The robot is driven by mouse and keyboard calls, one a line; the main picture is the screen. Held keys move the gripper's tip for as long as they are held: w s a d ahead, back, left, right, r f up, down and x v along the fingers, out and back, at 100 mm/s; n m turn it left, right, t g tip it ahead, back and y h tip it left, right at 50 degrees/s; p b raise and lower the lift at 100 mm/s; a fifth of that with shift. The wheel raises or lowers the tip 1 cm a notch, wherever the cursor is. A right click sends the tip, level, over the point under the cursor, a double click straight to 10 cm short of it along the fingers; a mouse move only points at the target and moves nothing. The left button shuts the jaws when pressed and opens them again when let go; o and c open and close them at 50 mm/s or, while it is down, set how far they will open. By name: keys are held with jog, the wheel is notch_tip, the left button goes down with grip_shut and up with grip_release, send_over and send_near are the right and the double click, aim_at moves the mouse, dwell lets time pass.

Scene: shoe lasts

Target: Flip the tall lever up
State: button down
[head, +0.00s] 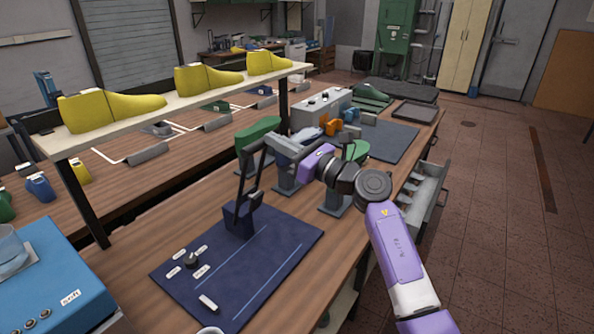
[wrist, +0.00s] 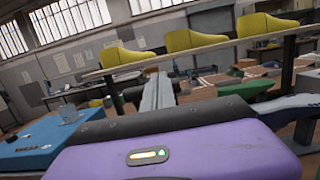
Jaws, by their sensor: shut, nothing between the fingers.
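The tall lever (head: 243,177) is a dark, thin-barred lever rising from a dark block on the navy panel (head: 290,235) in the head view. It stands roughly upright, leaning slightly right at the top.
The panel also carries a rotary knob (head: 191,259) and white labels. Green lasts on stands, including one green last (head: 258,132), crowd the area behind the lever. A raised shelf (head: 170,115) with yellow lasts is to the left. A blue box (head: 50,285) stands front left.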

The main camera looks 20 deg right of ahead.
jog(key=b+x, duration=0.2)
jog(key=x, duration=0.4)
jog(key=shift+w+a+r, duration=0.2)
jog(key=shift+r, duration=0.25)
dwell(0.7)
